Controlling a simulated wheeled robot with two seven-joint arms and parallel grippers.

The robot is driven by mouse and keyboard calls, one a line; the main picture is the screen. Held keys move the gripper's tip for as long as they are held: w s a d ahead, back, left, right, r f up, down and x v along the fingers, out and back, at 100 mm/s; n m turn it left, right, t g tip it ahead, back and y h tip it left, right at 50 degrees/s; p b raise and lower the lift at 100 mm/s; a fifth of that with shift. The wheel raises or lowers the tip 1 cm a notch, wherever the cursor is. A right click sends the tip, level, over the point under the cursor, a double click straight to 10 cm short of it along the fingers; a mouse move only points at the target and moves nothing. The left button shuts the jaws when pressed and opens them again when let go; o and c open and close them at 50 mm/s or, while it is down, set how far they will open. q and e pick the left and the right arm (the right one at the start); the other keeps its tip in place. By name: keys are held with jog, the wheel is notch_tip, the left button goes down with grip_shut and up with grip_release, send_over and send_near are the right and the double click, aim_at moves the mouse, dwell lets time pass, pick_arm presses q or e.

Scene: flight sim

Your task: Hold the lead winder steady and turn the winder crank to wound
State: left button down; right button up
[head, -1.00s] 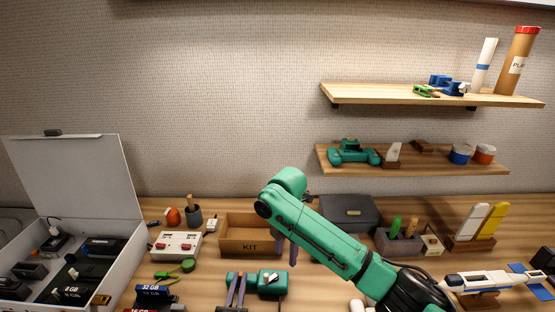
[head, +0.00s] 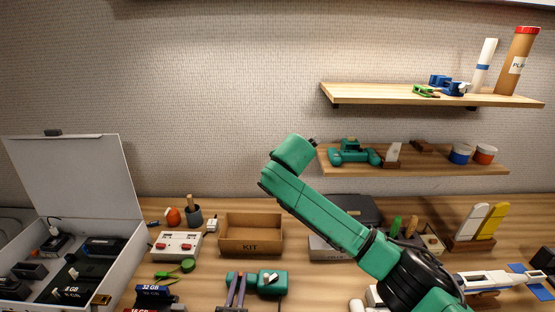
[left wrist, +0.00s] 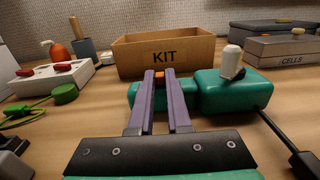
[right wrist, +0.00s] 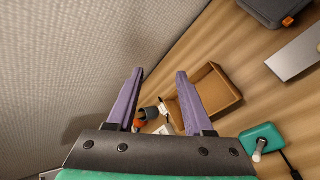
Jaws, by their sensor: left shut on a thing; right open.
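The lead winder (head: 272,290) is a green two-part body on the table in front of the kit box. Its winder crank (left wrist: 232,62) has a white knob, standing up on the right part in the left wrist view. My left gripper (head: 237,276) is shut on the winder's left part; its purple fingers (left wrist: 159,76) meet around a small orange piece there. My right gripper (right wrist: 160,72) is open and empty, raised away from the winder, which shows at the lower right of the right wrist view (right wrist: 262,133).
The cardboard KIT box (head: 250,246) stands just behind the winder. A grey CELLS case (left wrist: 285,48) is to its right. A white box with red switches (head: 175,246) and a green cord coil (head: 188,265) lie left. A black lead runs from the winder's right side.

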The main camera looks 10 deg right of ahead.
jog(key=r, duration=0.1)
jog(key=w+r+t, duration=0.1)
jog(key=shift+w+a+r+t, duration=0.1)
jog(key=shift+w+r+t, duration=0.2)
jog(key=m+g+y, duration=0.4)
jog(key=m+g, duration=0.4)
jog(key=g, duration=0.3)
send_near(267, 275)
jog(key=x, duration=0.9)
jog(key=shift+f, duration=0.15)
grip_shut()
